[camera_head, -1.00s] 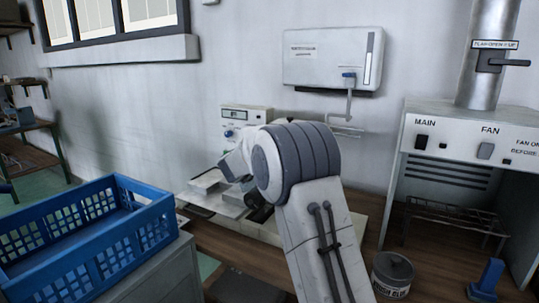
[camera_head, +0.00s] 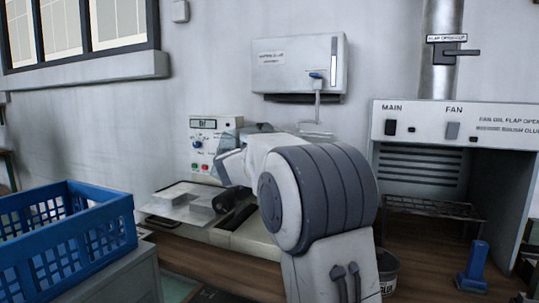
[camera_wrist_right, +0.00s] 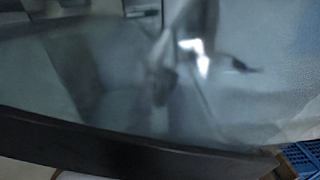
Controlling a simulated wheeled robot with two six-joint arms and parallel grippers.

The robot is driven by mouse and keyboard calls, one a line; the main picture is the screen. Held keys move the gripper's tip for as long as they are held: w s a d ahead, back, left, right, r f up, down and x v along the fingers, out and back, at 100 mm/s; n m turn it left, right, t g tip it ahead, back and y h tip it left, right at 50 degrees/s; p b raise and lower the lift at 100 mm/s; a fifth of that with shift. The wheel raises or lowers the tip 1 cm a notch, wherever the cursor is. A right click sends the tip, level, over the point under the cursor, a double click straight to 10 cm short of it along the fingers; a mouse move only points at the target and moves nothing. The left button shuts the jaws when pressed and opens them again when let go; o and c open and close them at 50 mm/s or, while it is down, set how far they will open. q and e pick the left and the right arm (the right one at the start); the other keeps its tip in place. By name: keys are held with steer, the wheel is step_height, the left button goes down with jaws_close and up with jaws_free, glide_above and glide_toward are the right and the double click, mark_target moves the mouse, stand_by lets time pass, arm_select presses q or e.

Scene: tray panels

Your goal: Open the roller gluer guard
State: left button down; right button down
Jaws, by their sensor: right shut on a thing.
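The roller gluer (camera_head: 258,240) stands on the wooden bench, with its control box (camera_head: 214,150) at the back and a dark roller (camera_head: 234,218) partly showing. My right arm covers much of it. A clear, greyish panel, which looks like the guard (camera_head: 229,136), shows just above my right wrist. In the right wrist view, the see-through guard (camera_wrist_right: 110,75) fills most of the picture, with a dark edge (camera_wrist_right: 130,150) across the bottom. My right gripper (camera_head: 229,166) is at the guard, shut on it; its fingertips are mostly hidden. My left gripper is not in view.
A blue crate (camera_head: 65,240) stands at left on a grey cabinet. A white dispenser (camera_head: 300,66) hangs on the wall. The fan hood (camera_head: 455,125) stands at right, with a glue pot (camera_head: 388,273) and a blue stand (camera_head: 473,266) near it.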

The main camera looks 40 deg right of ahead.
steer(key=shift+f, duration=0.3)
steer(key=c, duration=0.9)
jaws_free()
steer(key=shift+r, duration=0.15)
steer(key=v, duration=1)
steer(key=shift+s+a, duration=0.15)
steer(key=shift+a, duration=0.05)
